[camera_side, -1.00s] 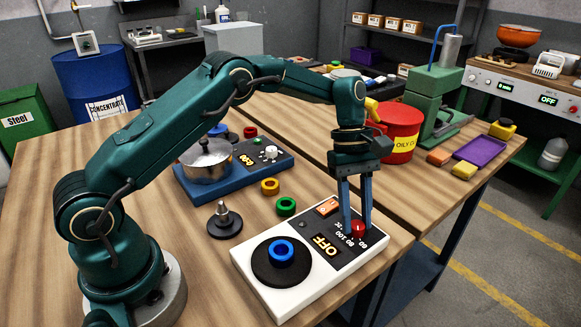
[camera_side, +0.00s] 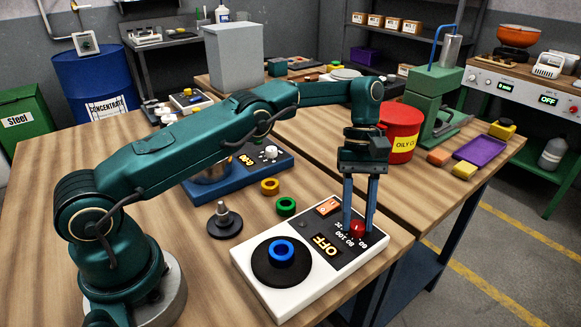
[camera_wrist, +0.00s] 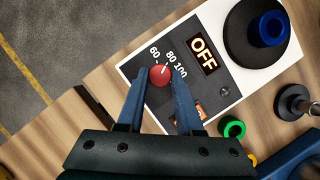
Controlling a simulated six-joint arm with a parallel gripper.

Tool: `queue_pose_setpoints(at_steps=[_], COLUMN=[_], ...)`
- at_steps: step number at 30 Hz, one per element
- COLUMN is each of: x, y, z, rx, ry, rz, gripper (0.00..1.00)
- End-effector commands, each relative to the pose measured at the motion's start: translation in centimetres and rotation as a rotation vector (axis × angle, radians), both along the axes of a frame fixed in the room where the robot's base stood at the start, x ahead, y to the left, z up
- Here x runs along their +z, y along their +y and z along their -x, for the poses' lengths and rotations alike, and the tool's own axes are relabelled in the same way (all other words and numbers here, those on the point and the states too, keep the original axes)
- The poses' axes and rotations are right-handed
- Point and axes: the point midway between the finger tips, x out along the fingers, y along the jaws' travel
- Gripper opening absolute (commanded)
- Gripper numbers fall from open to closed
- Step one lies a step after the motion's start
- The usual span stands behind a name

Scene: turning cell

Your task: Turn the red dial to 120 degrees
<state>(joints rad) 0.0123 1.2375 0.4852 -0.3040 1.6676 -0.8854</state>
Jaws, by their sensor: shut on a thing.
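The red dial (camera_side: 357,229) sits at the right end of the white-rimmed hot-plate unit (camera_side: 283,309), beside printed numbers. It also shows in the wrist view (camera_wrist: 161,77), where its white mark points up, near the 80. The labels 60, 80 and 100 are readable there; other numbers are hidden by a finger. My gripper (camera_side: 358,228) points down with its two blue fingers on either side of the dial, shut on it. The fingers also show in the wrist view (camera_wrist: 160,80). The unit's display (camera_side: 326,245) reads OFF.
A black round plate (camera_side: 262,270) with a blue ring (camera_side: 280,252) is on the same unit. An orange switch (camera_side: 328,207) is close to the fingers. Green (camera_side: 286,206) and yellow (camera_side: 270,186) rings and a small black stand (camera_side: 224,225) lie to the left.

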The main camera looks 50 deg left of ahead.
Motion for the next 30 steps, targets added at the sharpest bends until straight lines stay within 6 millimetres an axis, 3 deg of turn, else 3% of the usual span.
queue_pose_setpoints(at_steps=[15, 16, 18, 30], x=[0.09, 0.09, 0.08, 0.05], y=[0.03, 0.03, 0.02, 0.01], z=[0.04, 0.04, 0.04, 0.03], rx=[-0.009, -0.009, -0.009, -0.005], ry=[0.002, 0.002, 0.001, 0.002], rz=[0.000, 0.000, 0.000, 0.000], gripper=[0.00, 0.39, 0.65, 0.65])
